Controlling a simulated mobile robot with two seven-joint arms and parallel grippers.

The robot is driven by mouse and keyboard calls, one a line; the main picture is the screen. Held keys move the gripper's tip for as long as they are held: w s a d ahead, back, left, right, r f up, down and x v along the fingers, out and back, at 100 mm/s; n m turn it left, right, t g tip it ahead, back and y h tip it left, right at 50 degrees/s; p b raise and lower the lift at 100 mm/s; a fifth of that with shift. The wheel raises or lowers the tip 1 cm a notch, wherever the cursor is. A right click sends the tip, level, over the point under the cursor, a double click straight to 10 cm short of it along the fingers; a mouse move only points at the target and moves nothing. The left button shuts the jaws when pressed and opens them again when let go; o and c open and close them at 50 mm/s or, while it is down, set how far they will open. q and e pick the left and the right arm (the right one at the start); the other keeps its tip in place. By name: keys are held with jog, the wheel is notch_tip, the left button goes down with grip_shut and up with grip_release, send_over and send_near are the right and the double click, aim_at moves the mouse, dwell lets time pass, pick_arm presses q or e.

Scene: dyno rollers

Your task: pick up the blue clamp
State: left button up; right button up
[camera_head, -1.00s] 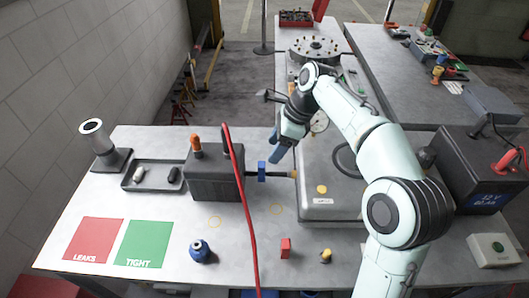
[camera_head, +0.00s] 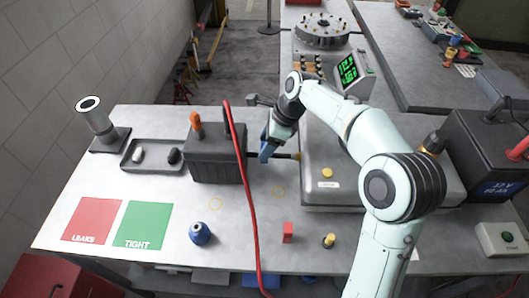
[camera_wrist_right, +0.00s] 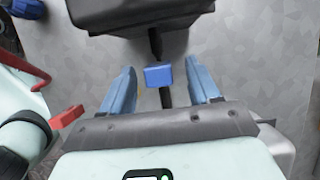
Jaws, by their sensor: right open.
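The blue clamp (camera_wrist_right: 158,76) is a small blue block on a dark rod or hose, which runs from a black box (camera_head: 210,168) toward a grey metal case (camera_head: 330,187). In the right wrist view it sits between the two blue fingers of my right gripper (camera_wrist_right: 160,88), with a gap on each side. The fingers are open and do not appear to touch it. In the head view my right gripper (camera_head: 268,150) comes down at the right side of the black box and hides the clamp. My left gripper is not in view.
A red cable (camera_head: 241,165) hangs in front of the black box. A blue round part (camera_head: 200,233), a red block (camera_head: 288,232) and a small yellow-topped part (camera_head: 329,241) stand near the front. Red (camera_head: 93,220) and green (camera_head: 142,225) pads lie at the left.

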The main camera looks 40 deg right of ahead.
jog(key=x, duration=0.3)
jog(key=shift+a+f, duration=0.1)
jog(key=shift+f, duration=0.2)
jog(key=c, duration=1)
jog(key=shift+r, duration=0.15)
jog(key=shift+c, duration=0.2)
